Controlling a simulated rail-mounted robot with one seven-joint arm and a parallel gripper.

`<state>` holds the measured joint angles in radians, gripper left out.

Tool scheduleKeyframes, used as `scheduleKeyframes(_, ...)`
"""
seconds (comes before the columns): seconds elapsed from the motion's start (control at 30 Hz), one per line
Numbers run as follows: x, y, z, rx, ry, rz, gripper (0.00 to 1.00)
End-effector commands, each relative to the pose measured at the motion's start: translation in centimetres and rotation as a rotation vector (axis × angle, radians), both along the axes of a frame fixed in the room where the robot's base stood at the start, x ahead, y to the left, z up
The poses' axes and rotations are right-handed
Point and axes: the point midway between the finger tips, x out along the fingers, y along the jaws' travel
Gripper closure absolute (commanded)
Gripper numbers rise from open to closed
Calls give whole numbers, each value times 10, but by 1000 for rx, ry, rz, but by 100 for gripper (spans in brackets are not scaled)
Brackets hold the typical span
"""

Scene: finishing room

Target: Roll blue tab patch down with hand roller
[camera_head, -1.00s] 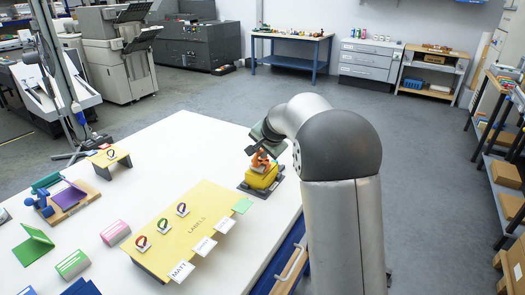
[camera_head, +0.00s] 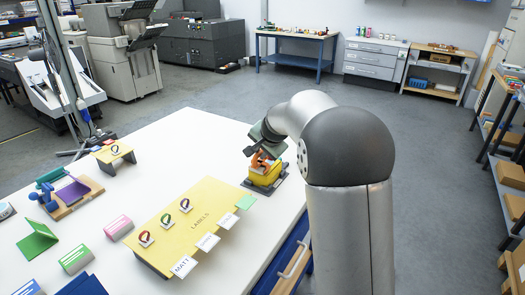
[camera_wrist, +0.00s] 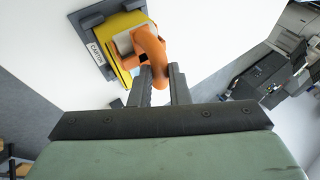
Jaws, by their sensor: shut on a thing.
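My gripper (camera_head: 262,151) is at the far right corner of the white table, and its fingers (camera_wrist: 161,86) are shut on an orange curved tool (camera_wrist: 151,45). The tool is at a yellow stand (camera_wrist: 117,30) labelled CARTON on a grey base. The orange part also shows in the head view (camera_head: 263,163). Whether it touches the stand is unclear, and its lower part is hidden. I cannot tell whether it is the hand roller.
Blue and green pieces (camera_head: 47,186) sit on a wooden base at the left of the table (camera_head: 160,150). A small yellow stand (camera_head: 113,151), a green folded card (camera_head: 37,239) and pink (camera_head: 118,227) and green (camera_head: 76,259) blocks stand about. The table's middle is clear.

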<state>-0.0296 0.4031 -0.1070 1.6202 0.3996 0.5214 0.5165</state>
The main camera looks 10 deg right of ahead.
Motion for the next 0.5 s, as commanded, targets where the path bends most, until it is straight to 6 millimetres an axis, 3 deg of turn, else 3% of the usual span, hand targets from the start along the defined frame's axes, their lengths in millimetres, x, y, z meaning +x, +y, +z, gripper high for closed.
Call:
scheduleKeyframes(0.27, 0, 0, 2, -1, 2, 0, 100)
scheduleKeyframes(0.5, 0, 0, 21, -1, -1, -1, 100)
